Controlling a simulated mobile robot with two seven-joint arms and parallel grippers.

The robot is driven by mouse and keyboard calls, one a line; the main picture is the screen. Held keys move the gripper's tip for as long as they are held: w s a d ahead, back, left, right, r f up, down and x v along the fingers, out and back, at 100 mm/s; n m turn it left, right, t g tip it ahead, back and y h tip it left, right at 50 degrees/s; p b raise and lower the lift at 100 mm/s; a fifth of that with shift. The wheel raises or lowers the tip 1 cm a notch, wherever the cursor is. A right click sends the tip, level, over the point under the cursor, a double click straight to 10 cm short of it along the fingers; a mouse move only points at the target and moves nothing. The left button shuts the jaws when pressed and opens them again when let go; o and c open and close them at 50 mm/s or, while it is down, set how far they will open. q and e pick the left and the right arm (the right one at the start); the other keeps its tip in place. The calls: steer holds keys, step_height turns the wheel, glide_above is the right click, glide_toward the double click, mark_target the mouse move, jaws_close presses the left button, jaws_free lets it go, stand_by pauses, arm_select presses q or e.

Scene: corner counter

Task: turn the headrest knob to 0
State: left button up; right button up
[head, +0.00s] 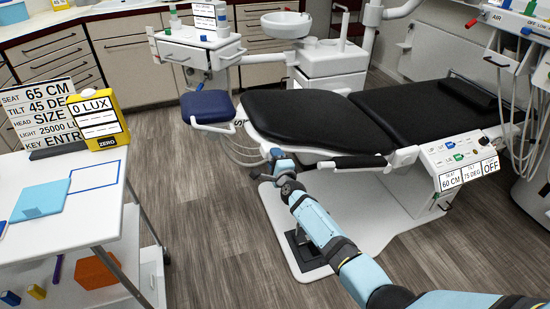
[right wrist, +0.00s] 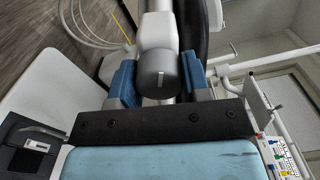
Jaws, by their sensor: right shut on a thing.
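The headrest knob (right wrist: 157,76) is a dark grey round knob with a short white line on its face, on a white and grey stem at the underside of the chair's headrest. No number beside it can be read. My right gripper (right wrist: 158,82) has its two blue fingers on either side of the knob, shut on it. In the head view my right gripper (head: 273,160) is at the near edge of the black chair (head: 300,122), near its left part; the knob itself is mostly hidden there. My left gripper is in neither view.
A sign (head: 40,105) reads seat 65 cm, tilt 45 deg; its head line is partly covered by a yellow device (head: 98,118). The chair's panel (head: 462,160) shows seat 60 cm, tilt 75 deg. A blue stool (head: 207,106) stands left of the chair; a white trolley (head: 100,205) is nearer.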

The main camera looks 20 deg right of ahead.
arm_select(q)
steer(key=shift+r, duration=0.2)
arm_select(e)
steer(key=shift+n, duration=1)
steer(key=o, duration=0.9)
steer(key=shift+s+p, duration=0.25)
steer(key=shift+p, duration=0.05)
arm_select(q)
steer(key=p, duration=0.3)
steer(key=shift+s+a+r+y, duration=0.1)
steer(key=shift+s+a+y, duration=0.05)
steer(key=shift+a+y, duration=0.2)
arm_select(e)
steer(key=s, duration=1.3)
steer(key=shift+s+d, duration=0.2)
